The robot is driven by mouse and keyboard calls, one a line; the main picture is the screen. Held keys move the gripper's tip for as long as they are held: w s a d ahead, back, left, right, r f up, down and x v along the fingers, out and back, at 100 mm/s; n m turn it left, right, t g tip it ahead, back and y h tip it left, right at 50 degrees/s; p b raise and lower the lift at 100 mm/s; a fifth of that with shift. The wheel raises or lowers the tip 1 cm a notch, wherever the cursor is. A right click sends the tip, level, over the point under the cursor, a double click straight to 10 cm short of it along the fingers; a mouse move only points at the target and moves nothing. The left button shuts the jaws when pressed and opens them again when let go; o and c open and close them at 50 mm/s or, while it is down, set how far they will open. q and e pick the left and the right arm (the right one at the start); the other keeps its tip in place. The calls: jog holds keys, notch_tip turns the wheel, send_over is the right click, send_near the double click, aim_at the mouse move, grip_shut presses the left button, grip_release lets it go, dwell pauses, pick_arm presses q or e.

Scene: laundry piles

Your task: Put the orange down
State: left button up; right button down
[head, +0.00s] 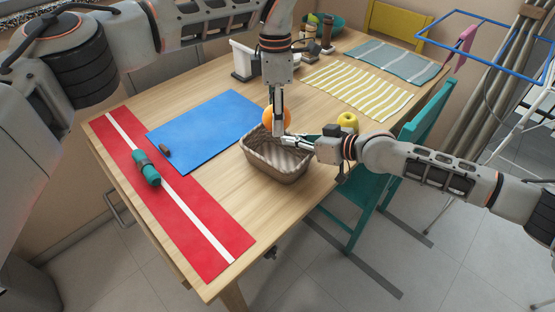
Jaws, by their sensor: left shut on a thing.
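The orange (287,117) is held by my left gripper (278,122), which points straight down with its fingers on the fruit. The fingers hide the middle of the orange. It is at the back edge of a woven brown basket (272,166); I cannot tell how high above the table it is. My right gripper (284,141) comes in from the right, pointing left over the basket's back rim, just below the orange. Whether its fingers are open or shut is unclear.
A yellow apple (347,121) sits behind my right wrist. A blue mat (205,130) lies left of the basket. A striped yellow cloth (357,89) lies behind; a teal chair (366,205) stands at right.

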aim_at(277, 162)
pick_arm(q)
notch_tip(277, 162, down, 2)
jog(key=n, duration=0.6)
jog(key=shift+f+n+h, duration=0.15)
jog(key=shift+n+h, duration=0.15)
jog(key=shift+n, duration=0.1)
notch_tip(277, 162, down, 10)
jog(key=shift+f, duration=0.1)
jog(key=o, duration=0.9)
jog(key=shift+f, duration=0.1)
jog(key=shift+c, duration=0.2)
jog(key=o, duration=0.3)
jog(key=r, duration=1.2)
jog(key=shift+w+a+r, duration=0.15)
jog(key=shift+w+a, duration=0.2)
